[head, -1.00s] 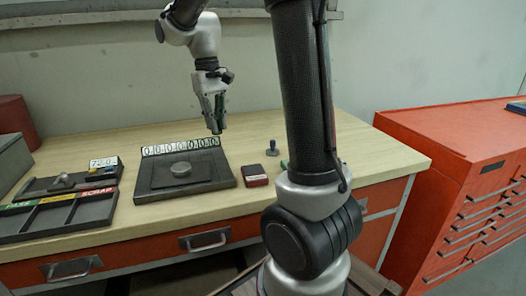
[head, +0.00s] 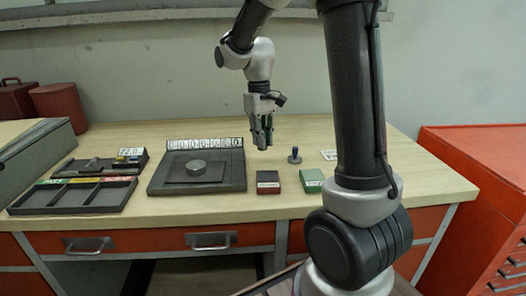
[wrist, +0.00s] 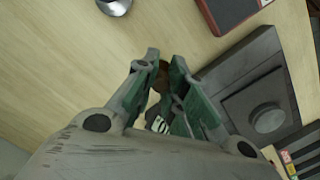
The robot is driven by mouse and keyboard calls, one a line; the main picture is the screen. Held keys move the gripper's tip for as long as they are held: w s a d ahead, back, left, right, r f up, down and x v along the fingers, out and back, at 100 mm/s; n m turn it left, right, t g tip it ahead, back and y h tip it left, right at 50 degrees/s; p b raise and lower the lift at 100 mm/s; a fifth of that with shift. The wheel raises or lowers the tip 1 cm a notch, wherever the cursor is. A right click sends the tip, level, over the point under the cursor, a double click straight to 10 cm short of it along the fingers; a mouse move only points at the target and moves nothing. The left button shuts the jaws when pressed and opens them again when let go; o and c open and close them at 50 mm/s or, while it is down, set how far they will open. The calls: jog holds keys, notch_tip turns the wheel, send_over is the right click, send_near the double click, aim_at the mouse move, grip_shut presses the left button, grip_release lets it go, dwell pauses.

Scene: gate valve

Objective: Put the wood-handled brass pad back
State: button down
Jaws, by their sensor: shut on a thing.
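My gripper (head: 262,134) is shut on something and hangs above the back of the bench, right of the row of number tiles. In the wrist view, a small brown piece (wrist: 162,72), which looks like the wood handle, sits between the fingertips of my gripper (wrist: 160,70). The fingers hide the rest of it, and no brass can be made out. A blue-handled piece with a round metal base (head: 294,156) stands upright on the bench to the right of the gripper, apart from it.
A dark plate with a round disc (head: 197,188) lies left of the gripper. A red-black box (head: 268,182) and a green box (head: 312,186) lie near the front. A labelled sorting tray (head: 75,209) is far left.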

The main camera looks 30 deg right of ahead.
aim_at(262, 150)
jog(key=shift+f, duration=2)
jog(key=shift+f, duration=0.1)
jog(key=c, duration=1.5)
grip_release()
notch_tip(262, 150, up, 12)
jog(key=w, duration=0.1)
jog(key=s+t, duration=0.1)
jog(key=s, duration=0.6)
jog(key=s+m+t, duration=0.1)
jog(key=s+t, duration=0.1)
jog(key=s, duration=0.6)
jog(key=s+d+r+m+t, duration=0.1)
jog(key=s+t, duration=0.1)
jog(key=s, duration=0.5)
jog(key=shift+s, duration=0.35)
